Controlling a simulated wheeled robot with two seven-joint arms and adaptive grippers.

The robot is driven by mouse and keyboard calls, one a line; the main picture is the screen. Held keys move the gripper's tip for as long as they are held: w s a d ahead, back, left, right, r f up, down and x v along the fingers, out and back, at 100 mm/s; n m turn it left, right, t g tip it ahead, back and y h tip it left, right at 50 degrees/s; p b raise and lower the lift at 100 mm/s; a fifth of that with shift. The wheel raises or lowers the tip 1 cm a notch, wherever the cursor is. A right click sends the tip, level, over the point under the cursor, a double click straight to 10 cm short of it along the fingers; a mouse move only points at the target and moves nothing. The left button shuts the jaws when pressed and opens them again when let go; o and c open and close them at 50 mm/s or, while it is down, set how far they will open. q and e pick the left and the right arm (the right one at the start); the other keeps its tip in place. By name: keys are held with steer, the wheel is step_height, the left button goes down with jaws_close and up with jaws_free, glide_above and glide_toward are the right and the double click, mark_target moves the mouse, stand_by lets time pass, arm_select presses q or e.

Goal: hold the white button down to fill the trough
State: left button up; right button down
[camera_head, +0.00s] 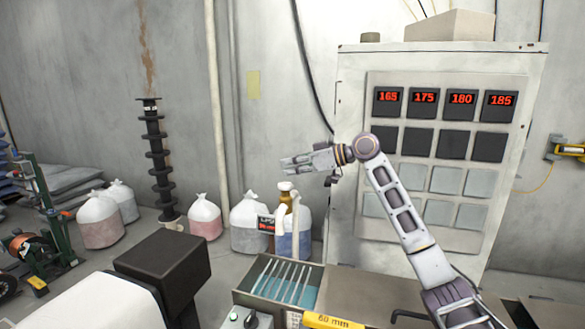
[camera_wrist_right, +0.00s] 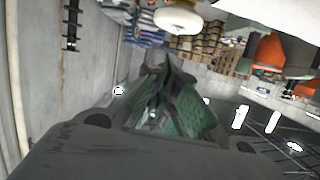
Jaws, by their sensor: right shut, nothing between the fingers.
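The trough (camera_head: 313,292) is a grey open bin at the lower middle of the head view, with a teal inside and several pale rods across it. My right gripper (camera_head: 284,163) is raised well above the trough, pointing left, in front of the wall. Its fingers show in the wrist view (camera_wrist_right: 163,82), shut and empty. My left gripper is out of view.
A large cabinet (camera_head: 348,105) with red number displays stands behind my right arm. White sacks (camera_head: 204,217) and a black ribbed post (camera_head: 156,150) stand along the wall. A dark block (camera_head: 165,258) is left of the trough. A pale rounded thing (camera_wrist_right: 178,20) tops the wrist view.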

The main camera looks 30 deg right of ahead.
steer(key=shift+r, duration=0.3)
steer(key=b+v, duration=0.2)
steer(key=v, duration=0.8)
steer(key=shift+f+b, duration=0.2)
steer(key=shift+b, duration=0.15)
steer(key=shift+d, duration=0.1)
